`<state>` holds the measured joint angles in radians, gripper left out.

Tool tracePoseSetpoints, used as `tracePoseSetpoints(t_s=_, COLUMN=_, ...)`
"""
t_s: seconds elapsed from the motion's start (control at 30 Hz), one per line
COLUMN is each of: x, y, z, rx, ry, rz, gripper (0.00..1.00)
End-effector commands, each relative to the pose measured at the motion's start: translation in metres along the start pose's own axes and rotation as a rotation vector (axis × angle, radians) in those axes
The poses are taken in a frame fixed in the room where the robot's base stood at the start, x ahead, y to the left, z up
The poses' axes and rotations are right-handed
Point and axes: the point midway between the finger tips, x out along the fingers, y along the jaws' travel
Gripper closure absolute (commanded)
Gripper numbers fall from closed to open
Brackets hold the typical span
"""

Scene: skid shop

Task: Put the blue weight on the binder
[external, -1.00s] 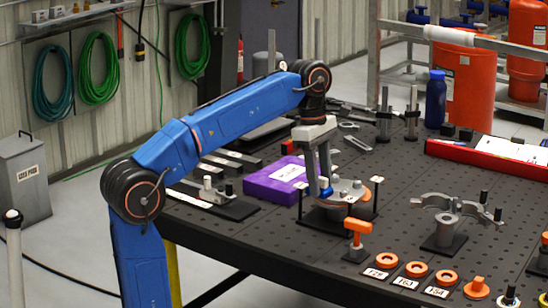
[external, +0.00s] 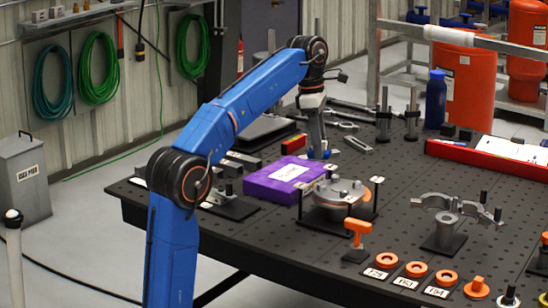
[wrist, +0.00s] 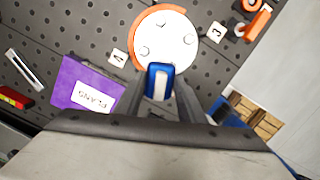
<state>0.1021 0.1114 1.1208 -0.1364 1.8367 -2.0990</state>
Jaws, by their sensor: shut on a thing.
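The blue weight (wrist: 158,82) is held between the fingers of my gripper (wrist: 160,88) in the wrist view. The purple binder (external: 275,190) lies flat on the perforated black table, with a white label. In the wrist view the binder (wrist: 72,80) is to the left of my fingers, its label reading PLANS. In the external view my gripper (external: 318,155) points down beside the binder's far right corner. The weight is mostly hidden there. I cannot tell how high it hangs above the table.
A round metal flange on a stand (external: 342,195) stands right of the binder. A small red block (external: 294,144) and grey bars (external: 243,160) lie behind and left of it. An orange T-handle (external: 357,232) stands in front.

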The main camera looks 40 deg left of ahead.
Motion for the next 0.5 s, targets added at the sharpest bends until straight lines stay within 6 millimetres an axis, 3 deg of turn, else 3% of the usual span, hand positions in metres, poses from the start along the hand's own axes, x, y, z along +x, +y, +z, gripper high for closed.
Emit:
tracePoseSetpoints(t_s=0.03, x=0.001, y=0.022, z=-0.01, rx=-0.043, ry=0.0, rz=0.006, gripper=0.98)
tracePoseSetpoints(t_s=0.3, x=0.006, y=0.118, z=-0.066, rx=-0.243, ry=-0.001, rz=0.036, gripper=0.98)
tracePoseSetpoints(t_s=0.5, x=0.01, y=0.165, z=-0.105, rx=-0.348, ry=-0.001, rz=0.053, gripper=0.98)
